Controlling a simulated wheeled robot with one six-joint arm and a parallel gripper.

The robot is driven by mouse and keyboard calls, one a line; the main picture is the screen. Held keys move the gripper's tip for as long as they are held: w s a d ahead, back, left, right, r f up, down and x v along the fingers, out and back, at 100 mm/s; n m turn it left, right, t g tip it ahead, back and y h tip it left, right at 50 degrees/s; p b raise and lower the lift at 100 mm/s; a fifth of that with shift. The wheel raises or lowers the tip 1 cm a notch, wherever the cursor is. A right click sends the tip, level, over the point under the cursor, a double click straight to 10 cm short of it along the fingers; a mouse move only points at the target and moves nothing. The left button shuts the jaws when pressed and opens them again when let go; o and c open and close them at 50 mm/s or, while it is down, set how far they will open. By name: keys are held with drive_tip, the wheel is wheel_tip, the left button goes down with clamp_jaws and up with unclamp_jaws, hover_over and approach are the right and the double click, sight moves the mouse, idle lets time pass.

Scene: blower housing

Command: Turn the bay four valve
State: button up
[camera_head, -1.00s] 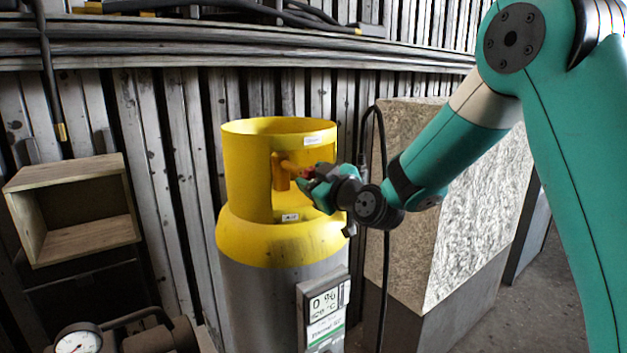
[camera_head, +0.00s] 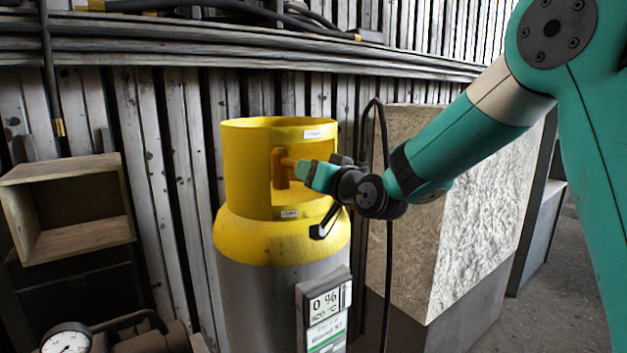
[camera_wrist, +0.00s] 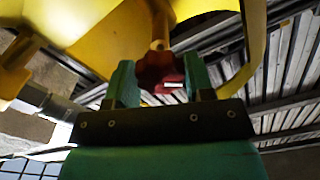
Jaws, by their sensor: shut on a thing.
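A grey cylinder (camera_head: 262,300) with a yellow top and a yellow guard collar (camera_head: 243,160) stands in the middle of the head view. Its brass-coloured valve (camera_head: 281,168) shows through the collar's opening. In the wrist view, the red valve handwheel (camera_wrist: 160,72) sits on the valve stem (camera_wrist: 160,25), between the two teal fingers. My gripper (camera_head: 306,172) is at the collar opening in the head view, and it also shows in the wrist view (camera_wrist: 160,80), shut on the handwheel. In the head view my gripper hides the handwheel.
A black hose (camera_head: 389,270) runs down behind my wrist. A large pale block (camera_head: 460,220) stands right. A wooden box (camera_head: 80,245) and a gauge (camera_head: 66,342) are at left.

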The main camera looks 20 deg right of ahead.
drive_tip(key=m+b, duration=0.1)
drive_tip(key=m, duration=0.4)
drive_tip(key=shift+m, duration=0.3)
drive_tip(key=m, duration=0.5)
drive_tip(key=shift+m, duration=0.3)
drive_tip(key=o, duration=0.9)
drive_tip(key=b+v, duration=0.6)
drive_tip(key=v, duration=1.1)
drive_tip(key=shift+s+d+b, duration=0.1)
drive_tip(key=shift+s+b, duration=0.1)
drive_tip(key=shift+b, duration=0.2)
